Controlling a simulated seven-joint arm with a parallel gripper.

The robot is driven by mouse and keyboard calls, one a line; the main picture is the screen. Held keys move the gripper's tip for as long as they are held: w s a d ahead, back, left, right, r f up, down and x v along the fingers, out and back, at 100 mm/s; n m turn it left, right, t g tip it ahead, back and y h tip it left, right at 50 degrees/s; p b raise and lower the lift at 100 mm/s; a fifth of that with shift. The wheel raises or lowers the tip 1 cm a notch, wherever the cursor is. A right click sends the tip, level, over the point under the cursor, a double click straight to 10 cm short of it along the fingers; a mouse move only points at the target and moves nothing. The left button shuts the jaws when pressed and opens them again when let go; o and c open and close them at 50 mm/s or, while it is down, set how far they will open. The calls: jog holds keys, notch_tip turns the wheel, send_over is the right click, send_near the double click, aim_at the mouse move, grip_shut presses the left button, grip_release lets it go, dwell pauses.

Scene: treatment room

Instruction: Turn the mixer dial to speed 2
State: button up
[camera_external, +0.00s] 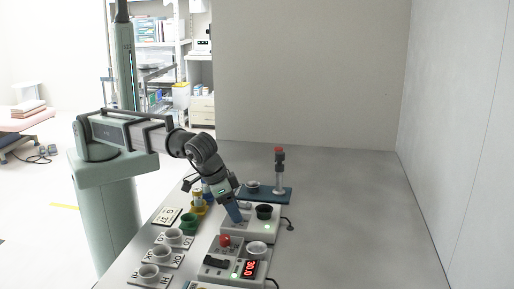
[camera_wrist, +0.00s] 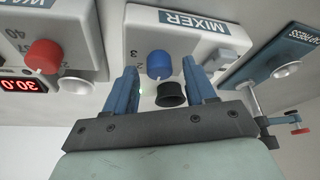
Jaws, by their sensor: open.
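The mixer (camera_wrist: 205,45) is a white box with a blue "MIXER" label, seen upside down in the wrist view. Its blue dial (camera_wrist: 159,63) has the numbers 3 and 2 to its left. The dial's exact pointer setting is hard to tell. My gripper (camera_wrist: 165,74) is open, with one blue finger on each side of the dial and visible gaps to it. A black cup (camera_wrist: 171,93) sits on the mixer between the fingers. In the external view my gripper (camera_external: 236,214) points down at the mixer (camera_external: 262,229), and the dial is mostly hidden by it.
A white unit with a red knob (camera_wrist: 43,55) and a red 30.0 display (camera_wrist: 24,85) stands beside the mixer. On the other side is a blue-based press (camera_external: 279,190). White cups on labelled cards (camera_external: 149,272) line the table's left. The table's right side is clear.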

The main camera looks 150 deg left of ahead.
jog(key=shift+f, duration=0.1)
grip_shut()
dwell(0.6)
jog(key=m, duration=0.2)
jog(key=m+t, duration=0.1)
jog(key=m, duration=0.1)
jog(key=shift+s+a+t+h, duration=0.15)
jog(key=shift+t+h, duration=0.15)
jog(key=shift+m+t+h, duration=0.4)
jog(key=shift+m+h, duration=0.4)
jog(key=shift+m, duration=1.6)
